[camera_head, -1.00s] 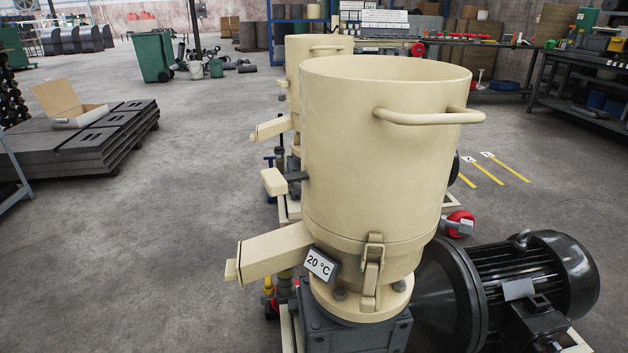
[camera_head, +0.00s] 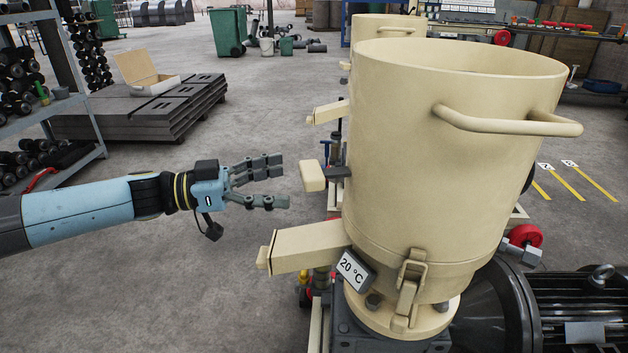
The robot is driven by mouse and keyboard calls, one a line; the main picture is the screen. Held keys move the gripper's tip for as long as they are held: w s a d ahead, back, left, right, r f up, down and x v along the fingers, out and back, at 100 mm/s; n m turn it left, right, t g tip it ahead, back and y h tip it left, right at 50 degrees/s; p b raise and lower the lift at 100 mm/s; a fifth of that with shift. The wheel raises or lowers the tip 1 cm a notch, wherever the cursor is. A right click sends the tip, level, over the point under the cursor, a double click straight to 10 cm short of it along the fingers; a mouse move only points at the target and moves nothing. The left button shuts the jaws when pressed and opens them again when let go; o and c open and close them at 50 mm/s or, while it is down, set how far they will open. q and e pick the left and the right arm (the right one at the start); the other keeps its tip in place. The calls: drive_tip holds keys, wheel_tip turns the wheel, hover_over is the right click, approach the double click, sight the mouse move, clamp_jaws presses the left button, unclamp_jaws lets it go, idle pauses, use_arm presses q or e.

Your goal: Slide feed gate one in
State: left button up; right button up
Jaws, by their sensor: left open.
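The near mill has a tall cream hopper (camera_head: 440,150). A cream block handle (camera_head: 313,176) on a dark flat bar sticks out from the hopper's left side; it looks like the feed gate, drawn out by a short length. My left gripper (camera_head: 284,184) comes in from the left at about the handle's height in the picture. Its fingers are spread and empty. A small gap shows between the fingertips and the handle; the depth between them is hard to tell. My right gripper is not in view.
A cream discharge chute (camera_head: 310,246) with a "20 °C" display (camera_head: 354,270) juts out below the handle. A second mill (camera_head: 388,28) with its own chute (camera_head: 328,112) stands behind. A shelf rack (camera_head: 60,110) and stacked dark plates (camera_head: 150,110) are at the left.

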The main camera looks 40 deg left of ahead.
sight(309, 179)
use_arm(q)
drive_tip(key=x, duration=0.6)
drive_tip(key=shift+f, duration=0.1)
